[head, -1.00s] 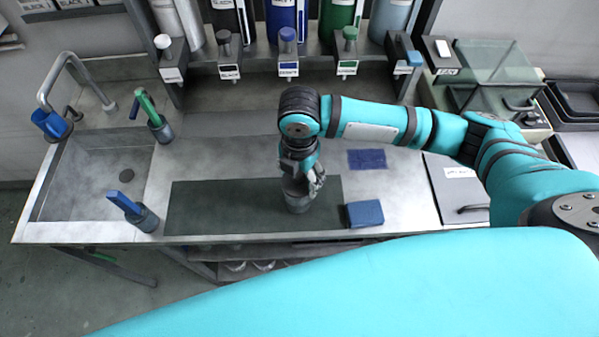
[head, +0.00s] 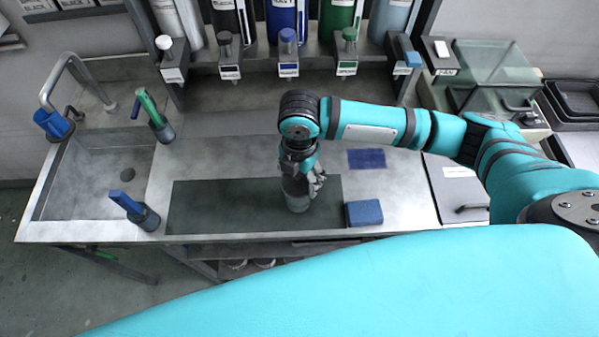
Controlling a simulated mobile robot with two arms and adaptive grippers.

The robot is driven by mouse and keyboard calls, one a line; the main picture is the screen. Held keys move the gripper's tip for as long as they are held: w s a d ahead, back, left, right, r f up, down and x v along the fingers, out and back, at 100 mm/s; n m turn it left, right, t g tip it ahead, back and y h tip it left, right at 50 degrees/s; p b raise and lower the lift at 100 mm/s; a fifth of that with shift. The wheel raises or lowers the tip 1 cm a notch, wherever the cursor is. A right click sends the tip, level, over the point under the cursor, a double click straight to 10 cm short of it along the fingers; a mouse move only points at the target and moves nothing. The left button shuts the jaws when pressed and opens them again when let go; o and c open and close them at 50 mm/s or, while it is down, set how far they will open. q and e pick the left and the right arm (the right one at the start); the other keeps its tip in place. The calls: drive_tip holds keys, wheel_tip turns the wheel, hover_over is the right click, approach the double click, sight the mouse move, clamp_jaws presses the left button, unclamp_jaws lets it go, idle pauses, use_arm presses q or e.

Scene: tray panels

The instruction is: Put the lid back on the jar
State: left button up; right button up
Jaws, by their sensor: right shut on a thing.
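A small grey jar (head: 298,203) stands upright on the dark mat (head: 225,207), near the mat's right part. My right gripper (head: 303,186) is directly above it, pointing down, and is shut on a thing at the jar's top. My fingers and wrist cover most of that thing, so its shape is hidden; it may be the lid. I cannot tell whether it touches the jar's rim. No other lid shows on the counter. My left gripper is not in view.
A blue block (head: 364,213) lies just right of the mat, with a flat blue cloth (head: 366,159) behind it. Holders with blue (head: 132,209) and green (head: 152,115) handled tools stand at left near the sink (head: 100,185). Dispensers line the back.

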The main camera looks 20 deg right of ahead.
drive_tip(key=shift+p, duration=0.45)
idle(0.6)
idle(0.4)
drive_tip(key=o, duration=1.1)
wheel_tip(320, 180, up, 5)
drive_tip(key=p, duration=0.5)
drive_tip(key=shift+p, duration=0.3)
drive_tip(key=shift+r, duration=0.95)
drive_tip(key=shift+c, duration=0.2)
